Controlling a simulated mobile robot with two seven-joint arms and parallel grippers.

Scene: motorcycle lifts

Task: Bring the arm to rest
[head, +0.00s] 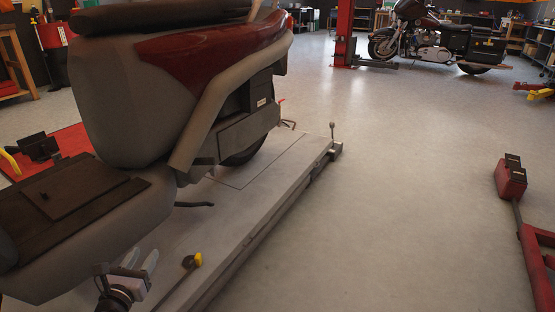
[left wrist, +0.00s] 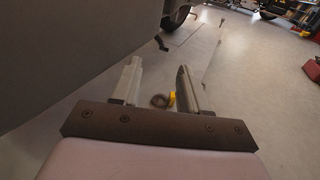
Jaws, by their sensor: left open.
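My left gripper (head: 140,259) is at the lower left of the head view, close to the grey body of a large motorcycle or scooter (head: 120,100) and over the lift platform (head: 235,195). Its two fingers stand apart with nothing between them. In the left wrist view the open fingers (left wrist: 156,80) point away over the platform, with the grey bodywork (left wrist: 70,50) at their left. My right gripper is not in view.
A dark tool with a yellow end (head: 197,260) lies on the platform beside my left gripper. A red lift part (head: 510,178) stands at the right. Another motorcycle (head: 430,40) is at the back. The floor between is clear.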

